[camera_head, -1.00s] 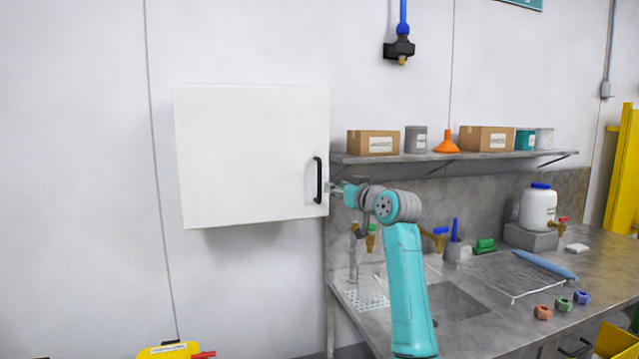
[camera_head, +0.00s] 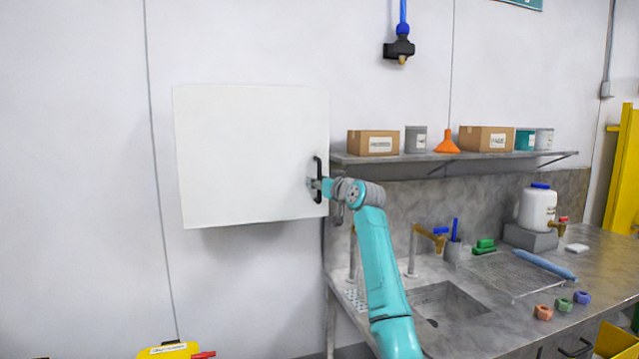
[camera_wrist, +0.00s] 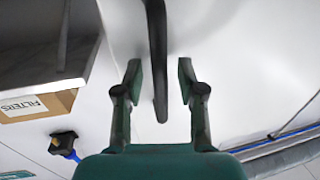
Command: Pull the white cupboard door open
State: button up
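The white cupboard (camera_head: 245,150) hangs on the wall in the head view, its door shut. A black vertical bar handle (camera_head: 318,168) sits near the door's right edge. My gripper (camera_head: 316,184) is at the handle's middle, reaching in from the right. In the wrist view, the handle (camera_wrist: 158,60) lies between the two fingers of my gripper (camera_wrist: 160,82). The fingers are apart, with a gap to the handle on each side. The white door (camera_wrist: 240,60) fills much of the wrist view's background.
Right of the cupboard, a shelf (camera_head: 455,157) carries boxes, cans and an orange funnel (camera_head: 446,142). Below it, a grey counter (camera_head: 470,320) has a sink, brass taps and a white jug (camera_head: 537,207). The wall left of the cupboard is bare.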

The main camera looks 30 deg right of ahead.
grip_shut()
